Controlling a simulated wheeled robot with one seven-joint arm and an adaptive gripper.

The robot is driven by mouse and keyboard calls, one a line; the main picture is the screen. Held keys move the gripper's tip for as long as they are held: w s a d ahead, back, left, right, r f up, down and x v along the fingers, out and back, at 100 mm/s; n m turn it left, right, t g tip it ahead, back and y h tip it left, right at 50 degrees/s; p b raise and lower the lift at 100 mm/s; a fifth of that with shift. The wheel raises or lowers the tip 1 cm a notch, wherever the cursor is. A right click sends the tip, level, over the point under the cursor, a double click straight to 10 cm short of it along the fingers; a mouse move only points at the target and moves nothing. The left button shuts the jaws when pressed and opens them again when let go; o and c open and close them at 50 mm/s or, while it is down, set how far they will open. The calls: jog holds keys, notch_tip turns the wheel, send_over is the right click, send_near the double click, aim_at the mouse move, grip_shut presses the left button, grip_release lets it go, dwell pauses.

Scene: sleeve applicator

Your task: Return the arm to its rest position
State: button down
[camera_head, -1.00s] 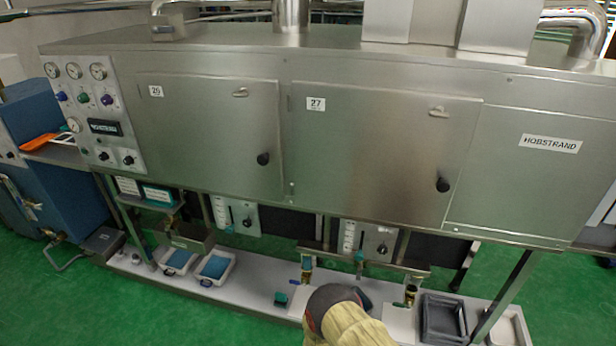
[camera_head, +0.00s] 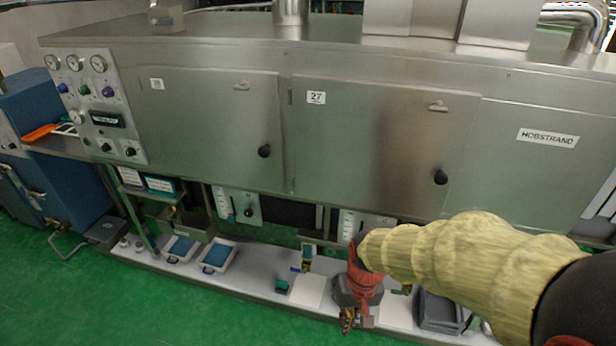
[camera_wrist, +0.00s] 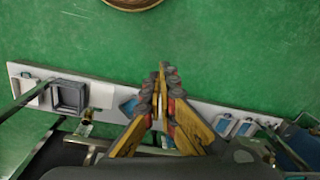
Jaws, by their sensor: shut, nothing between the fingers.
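My gripper (camera_head: 346,318) is at the lower middle of the head view, in front of the machine's low white shelf. My arm in its yellow sleeve reaches in from the right. The gripper points down. In the wrist view the gripper (camera_wrist: 162,70) shows its yellow fingers together at the tips, with nothing between them. It is apart from the shelf and the floor as far as I can tell. The arm hides part of the shelf and the machine's lower right side.
A steel machine (camera_head: 210,130) with two doors spans the back. The low white shelf (camera_head: 262,270) holds blue-filled trays (camera_head: 217,256), a small teal block (camera_head: 282,286) and a grey bin (camera_head: 440,312). A blue cabinet (camera_head: 50,150) stands left. Green floor in front is clear.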

jog(key=s+d+r+t+p, duration=0.1)
jog(key=s+d+r+t, duration=0.2)
jog(key=r, duration=0.8)
jog(key=s+d+r+t+h+p, duration=0.1)
jog(key=s+d+r, duration=0.5)
jog(key=r, duration=0.6)
jog(key=shift+s+d+m+t, duration=0.15)
jog(key=shift+s+m+t, duration=0.15)
jog(key=shift+s+t, duration=0.45)
jog(key=shift+w, duration=0.2)
